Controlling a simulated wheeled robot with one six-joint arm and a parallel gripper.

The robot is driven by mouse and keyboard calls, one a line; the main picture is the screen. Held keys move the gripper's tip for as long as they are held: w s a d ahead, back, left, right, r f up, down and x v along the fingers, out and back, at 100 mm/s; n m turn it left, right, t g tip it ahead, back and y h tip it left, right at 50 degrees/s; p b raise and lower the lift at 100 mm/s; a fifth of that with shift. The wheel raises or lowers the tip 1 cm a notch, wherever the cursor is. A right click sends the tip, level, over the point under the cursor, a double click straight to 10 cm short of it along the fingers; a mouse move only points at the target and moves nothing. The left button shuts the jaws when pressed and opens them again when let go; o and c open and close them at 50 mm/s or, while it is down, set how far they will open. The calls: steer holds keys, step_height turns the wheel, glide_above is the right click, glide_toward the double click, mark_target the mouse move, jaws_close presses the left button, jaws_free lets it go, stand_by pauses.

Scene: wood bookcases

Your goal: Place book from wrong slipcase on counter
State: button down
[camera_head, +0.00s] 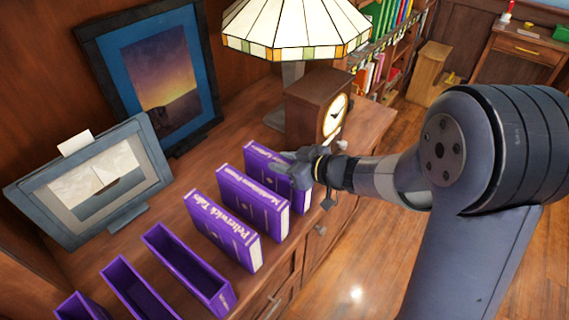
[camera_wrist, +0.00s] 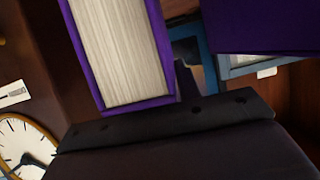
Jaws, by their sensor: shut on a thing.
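Three purple books with white lettering stand in a row on the wooden counter (camera_head: 160,205): a near book (camera_head: 224,232), a middle book (camera_head: 254,203) and a far book (camera_head: 276,170). Three open, empty purple slipcases stand nearer in the same row: one beside the near book (camera_head: 188,268), a middle one (camera_head: 135,290) and one cut off at the frame edge (camera_head: 80,306). My gripper (camera_head: 302,168) is shut on the far book, whose white page block (camera_wrist: 118,50) shows in the wrist view. Another purple surface (camera_wrist: 268,25) is beside it there. The fingertips are partly hidden.
A wooden clock (camera_head: 318,105) and a stained-glass lamp (camera_head: 295,28) stand just behind the far book. A grey picture frame (camera_head: 95,180) and a blue-matted picture (camera_head: 150,75) stand at the back. Bare counter lies between the frames and the books.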

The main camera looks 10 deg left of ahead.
steer(key=shift+f, duration=0.1)
steer(key=c, duration=1)
jaws_free()
steer(key=shift+r, duration=0.25)
steer(key=p+v, duration=0.2)
steer(key=v, duration=1)
steer(key=shift+f, duration=0.1)
